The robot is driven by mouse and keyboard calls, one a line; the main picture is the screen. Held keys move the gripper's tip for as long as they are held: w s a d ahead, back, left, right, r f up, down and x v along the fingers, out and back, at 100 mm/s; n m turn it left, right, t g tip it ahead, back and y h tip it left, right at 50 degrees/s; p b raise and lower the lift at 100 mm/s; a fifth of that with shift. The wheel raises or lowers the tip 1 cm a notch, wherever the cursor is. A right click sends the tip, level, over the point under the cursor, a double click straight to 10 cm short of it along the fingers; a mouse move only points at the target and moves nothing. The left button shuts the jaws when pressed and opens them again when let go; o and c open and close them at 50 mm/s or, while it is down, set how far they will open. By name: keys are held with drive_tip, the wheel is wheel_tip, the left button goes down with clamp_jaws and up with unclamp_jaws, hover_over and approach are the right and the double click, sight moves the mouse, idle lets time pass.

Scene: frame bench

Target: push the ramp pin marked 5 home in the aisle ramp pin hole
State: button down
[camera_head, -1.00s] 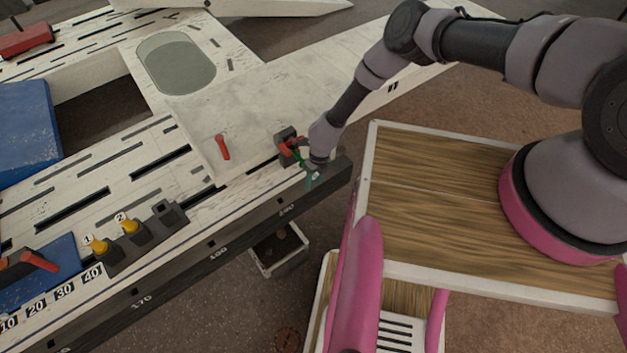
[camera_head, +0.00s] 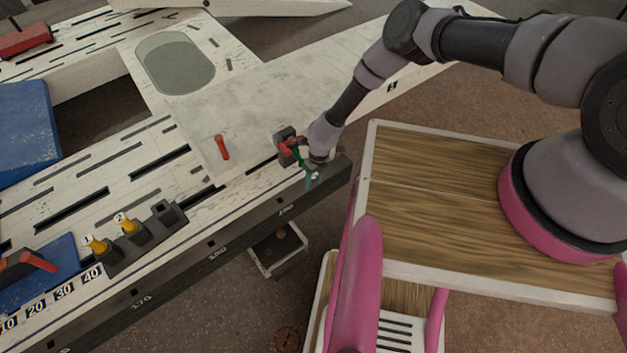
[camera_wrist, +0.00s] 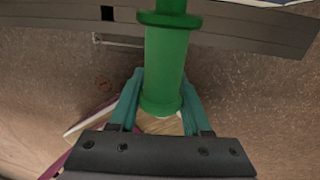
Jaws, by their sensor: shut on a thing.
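A green pin (camera_wrist: 166,65) with a wide collar is held between the teal fingers of my gripper (camera_wrist: 160,95) in the wrist view. No number shows on it. In the head view my gripper (camera_head: 313,175) is at the bench's near edge, toward its right end. A little of the green pin (camera_head: 299,157) shows there, beside a dark block (camera_head: 285,134) with a red handle (camera_head: 291,150). The pin's far end is out of the wrist view. The aisle ramp pin hole cannot be made out, so I cannot tell whether the pin is in it.
Yellow pins marked 1 (camera_head: 98,246) and 2 (camera_head: 128,226) stand in dark holders, with an empty holder (camera_head: 168,213) beside them. A red handle (camera_head: 222,147) lies on the pale panel (camera_head: 240,110). An open bin (camera_head: 263,268) is below the bench edge.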

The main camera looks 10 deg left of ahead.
drive_tip(key=shift+w+a, duration=1.4)
drive_tip(key=shift+a, duration=0.3)
drive_tip(key=shift+w+a, duration=0.4)
drive_tip(key=shift+a, duration=0.05)
drive_tip(key=shift+w+a, duration=0.4)
drive_tip(key=shift+a, duration=0.1)
drive_tip(key=shift+c, duration=1.4)
unclamp_jaws()
drive_tip(key=r, duration=0.7)
drive_tip(key=w+d+r, duration=0.1)
drive_tip(key=r, duration=0.2)
drive_tip(key=shift+w+r, duration=0.1)
drive_tip(key=shift+r, duration=0.25)
